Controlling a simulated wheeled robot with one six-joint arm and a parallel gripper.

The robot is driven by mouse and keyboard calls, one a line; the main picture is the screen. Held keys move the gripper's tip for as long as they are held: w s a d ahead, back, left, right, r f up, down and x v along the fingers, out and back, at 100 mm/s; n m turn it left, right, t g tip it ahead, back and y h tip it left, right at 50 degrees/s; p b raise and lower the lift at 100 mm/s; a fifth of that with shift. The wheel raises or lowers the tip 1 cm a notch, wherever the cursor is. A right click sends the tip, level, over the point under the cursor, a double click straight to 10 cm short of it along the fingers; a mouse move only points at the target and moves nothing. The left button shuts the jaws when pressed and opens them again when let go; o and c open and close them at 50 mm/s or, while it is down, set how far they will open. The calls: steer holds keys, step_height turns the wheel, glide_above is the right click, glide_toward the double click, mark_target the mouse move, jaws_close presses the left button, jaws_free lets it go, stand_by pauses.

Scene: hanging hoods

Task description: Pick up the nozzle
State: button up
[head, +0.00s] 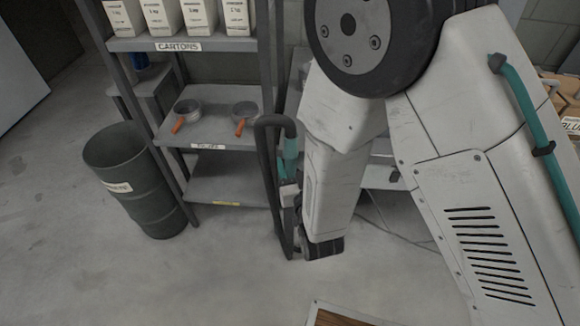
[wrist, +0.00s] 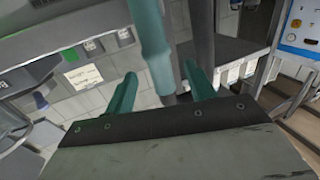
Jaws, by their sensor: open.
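I cannot make out the nozzle for certain in either view. In the wrist view my gripper (wrist: 160,70) is open, with its two teal fingers apart. A teal tube (wrist: 150,45) runs down from the top edge and shows between the fingers, with a grey cylindrical part at its lower end. I cannot tell whether it touches the fingers or belongs to the nozzle. In the head view my arm hangs in front of the shelf's right side and my fingers are not clear there.
A metal rack (head: 215,45) holds white cartons (head: 162,15) above and two orange-handled pans (head: 187,112) below. A dark green bin (head: 130,185) stands left of it. A wooden-topped edge (head: 340,316) shows at the bottom. The floor at lower left is clear.

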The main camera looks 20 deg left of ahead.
mark_target(289, 142)
steer(key=x, duration=0.5)
steer(key=r+x, duration=0.1)
steer(key=x, duration=0.1)
steer(key=shift+w+a+r, duration=0.1)
steer(key=shift+w, duration=0.3)
steer(key=c, duration=1.2)
